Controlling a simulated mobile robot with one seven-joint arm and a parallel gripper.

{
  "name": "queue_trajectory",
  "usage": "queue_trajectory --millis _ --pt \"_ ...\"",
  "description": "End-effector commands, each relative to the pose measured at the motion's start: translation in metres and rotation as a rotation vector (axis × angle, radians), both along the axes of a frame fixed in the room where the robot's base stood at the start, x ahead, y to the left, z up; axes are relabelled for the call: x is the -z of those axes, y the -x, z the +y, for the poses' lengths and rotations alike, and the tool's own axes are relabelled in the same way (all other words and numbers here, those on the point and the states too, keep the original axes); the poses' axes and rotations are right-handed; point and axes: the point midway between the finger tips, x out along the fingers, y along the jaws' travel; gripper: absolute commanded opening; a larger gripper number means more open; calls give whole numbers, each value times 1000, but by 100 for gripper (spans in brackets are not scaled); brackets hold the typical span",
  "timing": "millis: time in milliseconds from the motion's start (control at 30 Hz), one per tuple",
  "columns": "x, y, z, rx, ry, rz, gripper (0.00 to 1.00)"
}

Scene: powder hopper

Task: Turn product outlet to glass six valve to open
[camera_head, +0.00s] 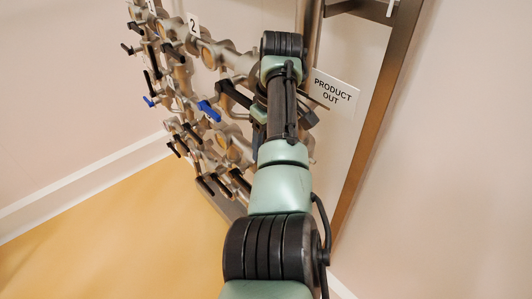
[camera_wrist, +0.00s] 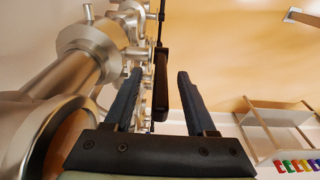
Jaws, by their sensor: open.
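My gripper (camera_wrist: 160,73) is open in the wrist view, with a finger on each side of a dark valve handle (camera_wrist: 161,88). The handle hangs on a thin rod between the fingers, and I see a gap to each finger. Whether this handle belongs to the product outlet to glass six valve, I cannot tell. In the head view a white "PRODUCT OUT" sign (camera_head: 333,90) stands just right of my arm. My wrist and arm hide much of the pipework beside the sign, and the fingers are hard to make out there.
Steel pipework (camera_wrist: 75,60) crowds the left of the wrist view, close to my gripper. The head view shows several black-handled valves and a blue valve handle (camera_head: 208,110). A shelf (camera_wrist: 262,125) with coloured items stands far right; floor (camera_head: 110,230) is clear.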

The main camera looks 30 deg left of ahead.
Motion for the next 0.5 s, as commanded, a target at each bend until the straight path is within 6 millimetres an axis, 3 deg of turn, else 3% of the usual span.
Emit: queue_trajectory --millis 300,500 --pt "-69 2 -9 1 -2 -5 56" --pt "-97 4 -13 0 0 -3 56"
